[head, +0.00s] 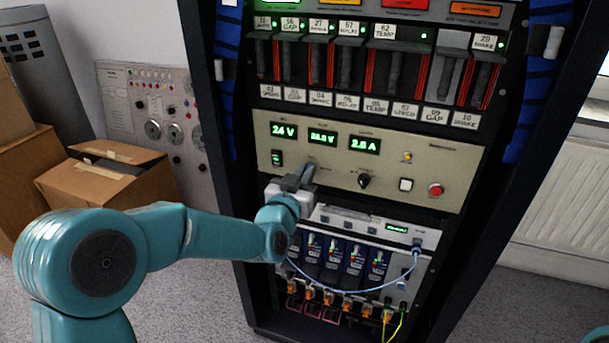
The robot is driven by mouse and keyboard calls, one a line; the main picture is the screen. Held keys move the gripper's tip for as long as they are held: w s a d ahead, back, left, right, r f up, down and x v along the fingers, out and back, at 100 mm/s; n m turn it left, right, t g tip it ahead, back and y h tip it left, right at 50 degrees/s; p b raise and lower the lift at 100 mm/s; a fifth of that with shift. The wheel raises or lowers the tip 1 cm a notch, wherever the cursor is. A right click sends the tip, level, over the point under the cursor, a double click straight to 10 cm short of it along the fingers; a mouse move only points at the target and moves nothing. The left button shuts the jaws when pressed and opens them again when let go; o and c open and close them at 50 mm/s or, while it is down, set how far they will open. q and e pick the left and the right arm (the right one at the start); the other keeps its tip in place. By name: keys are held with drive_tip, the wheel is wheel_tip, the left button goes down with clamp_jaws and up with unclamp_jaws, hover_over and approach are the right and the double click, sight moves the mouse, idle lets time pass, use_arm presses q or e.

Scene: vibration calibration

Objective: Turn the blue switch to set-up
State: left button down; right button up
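My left gripper (298,180) reaches in from the left. Its dark fingers are at the lower left of the beige power panel (330,188), below the voltage displays. From this angle I cannot tell whether the fingers are open or shut, or whether they touch anything. A black knob (364,181) sits on the panel to the right of the gripper. My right gripper is not in view.
The panel also has a lit green rocker (277,158), a white button (406,185) and a red button (436,190). Below it is a unit with a blue cable (345,288). Cardboard boxes (108,180) stand at left. Grey carpet is clear at the lower right.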

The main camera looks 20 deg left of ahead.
use_arm(q)
drive_tip(key=shift+m, duration=0.4)
drive_tip(key=m+b, duration=0.1)
drive_tip(key=m, duration=1.5)
drive_tip(key=shift+d+f+m+b, duration=0.15)
drive_tip(key=shift+m+b, duration=0.2)
drive_tip(key=shift+m, duration=0.35)
drive_tip(key=c, duration=1.2)
unclamp_jaws()
